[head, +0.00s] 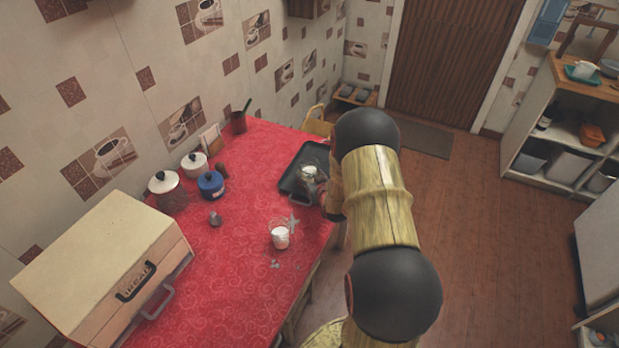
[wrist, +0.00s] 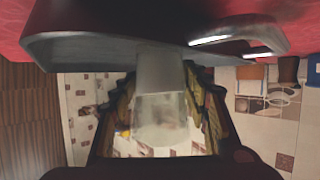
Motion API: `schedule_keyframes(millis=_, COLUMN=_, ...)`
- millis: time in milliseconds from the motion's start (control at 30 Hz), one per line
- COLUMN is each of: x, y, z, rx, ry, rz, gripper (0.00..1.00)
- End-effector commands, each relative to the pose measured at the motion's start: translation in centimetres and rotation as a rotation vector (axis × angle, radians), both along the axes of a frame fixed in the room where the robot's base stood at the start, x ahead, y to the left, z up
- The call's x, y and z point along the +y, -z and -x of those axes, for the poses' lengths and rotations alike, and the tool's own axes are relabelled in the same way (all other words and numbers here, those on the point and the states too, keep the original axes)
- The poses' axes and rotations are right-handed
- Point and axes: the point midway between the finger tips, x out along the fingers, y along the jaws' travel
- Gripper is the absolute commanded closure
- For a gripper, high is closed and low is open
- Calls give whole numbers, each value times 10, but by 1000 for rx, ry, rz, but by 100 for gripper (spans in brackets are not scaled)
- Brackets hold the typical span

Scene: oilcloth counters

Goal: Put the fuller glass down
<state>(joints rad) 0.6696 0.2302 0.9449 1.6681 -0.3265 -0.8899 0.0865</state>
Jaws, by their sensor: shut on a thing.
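My gripper (head: 319,184) is shut on a clear glass (head: 308,172), seen at the tray in the head view. In the wrist view, which is upside down, my gripper (wrist: 163,80) has a finger on each side of the glass (wrist: 160,118). Its base end looks pale and cloudy and its rim end clear. The glass is at the black tray (head: 290,183); I cannot tell whether it touches it. A second glass (head: 280,238), holding white liquid, stands upright on the red counter, nearer than the tray and apart from my gripper.
The tray's metal handle (wrist: 245,37) shows in the wrist view. The counter's near middle is clear.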

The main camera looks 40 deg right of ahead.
Motion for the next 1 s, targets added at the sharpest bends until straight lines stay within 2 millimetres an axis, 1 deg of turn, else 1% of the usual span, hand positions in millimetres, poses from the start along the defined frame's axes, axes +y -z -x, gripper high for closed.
schedule_keyframes(millis=67, x=0, y=-2, z=0, rx=-2, ry=0, rz=1, gripper=92)
schedule_keyframes(millis=200, x=0, y=2, z=0, rx=-2, ry=0, rz=1, gripper=92)
schedule_keyframes(millis=233, x=0, y=4, z=0, rx=1, ry=0, rz=0, gripper=53)
schedule_keyframes(millis=400, x=0, y=3, z=0, rx=1, ry=0, rz=-1, gripper=43)
schedule_keyframes(millis=567, x=0, y=3, z=0, rx=1, ry=0, rz=-1, gripper=35)
schedule_keyframes(millis=833, x=0, y=2, z=0, rx=1, ry=0, rz=-1, gripper=35)
schedule_keyframes(millis=933, x=0, y=-1, z=0, rx=1, ry=0, rz=-1, gripper=35)
schedule_keyframes(millis=1000, x=3, y=-4, z=7, rx=2, ry=0, rz=-2, gripper=35)
